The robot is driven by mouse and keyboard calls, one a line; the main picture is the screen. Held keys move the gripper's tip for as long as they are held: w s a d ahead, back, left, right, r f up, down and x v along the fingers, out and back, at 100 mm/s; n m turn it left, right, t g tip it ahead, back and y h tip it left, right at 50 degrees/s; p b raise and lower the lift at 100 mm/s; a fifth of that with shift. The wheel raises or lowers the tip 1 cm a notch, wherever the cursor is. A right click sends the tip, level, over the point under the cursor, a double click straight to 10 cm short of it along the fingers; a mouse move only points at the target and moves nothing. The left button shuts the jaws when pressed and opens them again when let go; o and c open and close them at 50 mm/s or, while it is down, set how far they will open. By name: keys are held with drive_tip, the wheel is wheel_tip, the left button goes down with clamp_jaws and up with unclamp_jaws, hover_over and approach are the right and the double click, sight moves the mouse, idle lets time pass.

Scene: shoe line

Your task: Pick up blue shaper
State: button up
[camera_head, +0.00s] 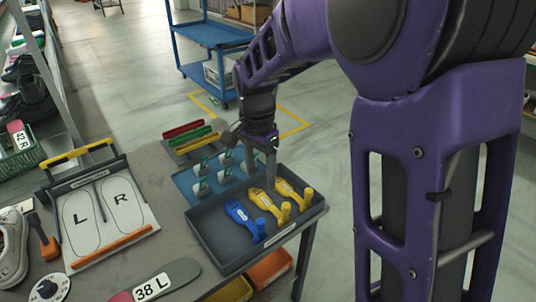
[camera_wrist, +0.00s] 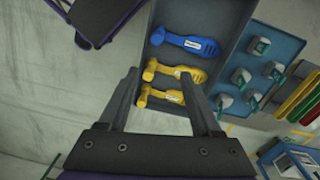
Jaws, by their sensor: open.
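My gripper (camera_head: 271,178) hangs over the tray on the side of the yellow shapers. In the wrist view its two fingers (camera_wrist: 159,76) are apart, with the yellow shapers (camera_wrist: 175,71) (camera_wrist: 165,95) showing between them. Nothing is held. The finger height above the shapers is hard to tell.
A blue tray with several white-and-green pieces (camera_head: 199,186) adjoins the grey tray. Red, green and yellow bars (camera_head: 186,134) lie behind it. An L/R board (camera_head: 103,208) stands at left, and a 38 L sole (camera_head: 155,287) lies in front. A blue cart (camera_head: 205,35) is behind.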

sight(261, 220)
drive_tip(key=s+f, duration=0.1)
drive_tip(key=f, duration=0.2)
drive_tip(key=f+b, duration=0.1)
drive_tip(key=f, duration=0.3)
drive_tip(key=s+f+b, duration=0.1)
drive_tip(key=f, duration=0.2)
drive_tip(key=shift+s+d+f, duration=0.15)
drive_tip(key=shift+s+d, duration=0.1)
drive_tip(key=shift+s, duration=0.05)
drive_tip(key=shift+w+a+f+b, duration=0.1)
drive_tip(key=shift+a+f+b, duration=0.15)
drive_tip(key=shift+f, duration=1.2)
drive_tip(key=shift+a+f+b, duration=0.1)
drive_tip(key=shift+f+b, duration=0.1)
drive_tip(key=shift+f, duration=1.2)
clamp_jaws()
